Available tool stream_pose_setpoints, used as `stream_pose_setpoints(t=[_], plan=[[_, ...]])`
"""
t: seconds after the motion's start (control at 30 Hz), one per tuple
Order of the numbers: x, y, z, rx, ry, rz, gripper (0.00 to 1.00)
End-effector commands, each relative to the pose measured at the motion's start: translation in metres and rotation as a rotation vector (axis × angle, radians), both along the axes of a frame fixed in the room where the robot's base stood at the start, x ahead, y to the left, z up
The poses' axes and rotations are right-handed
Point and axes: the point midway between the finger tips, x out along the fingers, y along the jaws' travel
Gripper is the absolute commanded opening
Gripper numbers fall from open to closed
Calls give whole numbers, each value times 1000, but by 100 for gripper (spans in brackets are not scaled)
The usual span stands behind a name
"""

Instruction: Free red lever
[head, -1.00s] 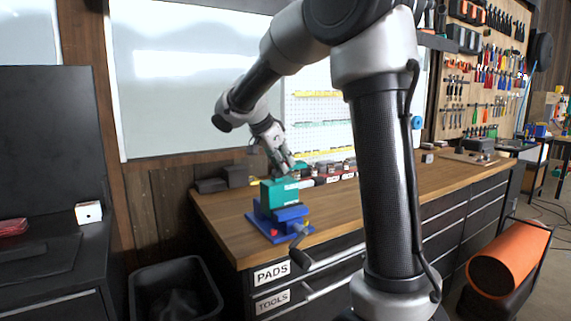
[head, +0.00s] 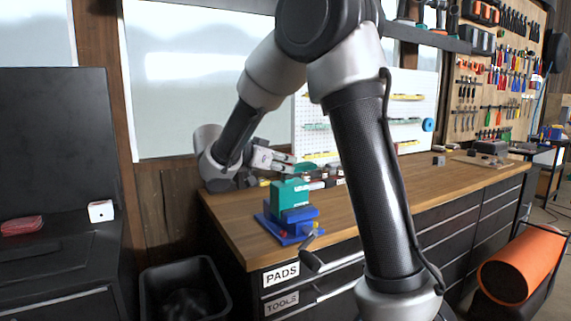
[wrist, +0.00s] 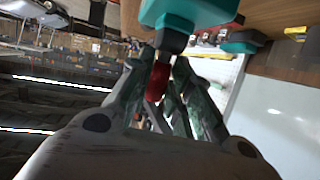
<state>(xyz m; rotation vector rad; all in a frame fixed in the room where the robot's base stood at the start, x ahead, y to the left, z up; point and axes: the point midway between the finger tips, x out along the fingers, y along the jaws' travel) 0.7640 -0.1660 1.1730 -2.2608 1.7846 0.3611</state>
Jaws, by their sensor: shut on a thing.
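The red lever (wrist: 158,82) shows in the wrist view between my gripper's fingers, just beyond a dark stub on a teal body (wrist: 188,12). My gripper (wrist: 163,72) is shut on the lever. In the head view the teal block (head: 290,192) stands upright in a blue vise (head: 287,226) on the bench's near left corner. There my gripper (head: 308,168) lies nearly level just above and behind the block. The lever cannot be made out in the head view, and the fingertips are small there.
The wooden bench (head: 400,187) is clear along its middle right. Small parts line its back edge beneath a white pegboard (head: 310,117). A black bin (head: 185,288) stands on the floor at left. An orange roll (head: 508,276) lies at right.

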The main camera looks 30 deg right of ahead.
Motion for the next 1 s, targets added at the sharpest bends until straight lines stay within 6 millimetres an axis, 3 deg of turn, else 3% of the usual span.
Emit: stream_pose_setpoints(t=[0.43,0.47,0.57,0.87,1.0], plan=[[0,1,0,-10,0,0,0],[0,1,0,-10,0,0,24],[0,0,0,-10,0,0,42],[0,1,0,-9,0,-1,42],[-2,10,3,-9,-1,1,42]])
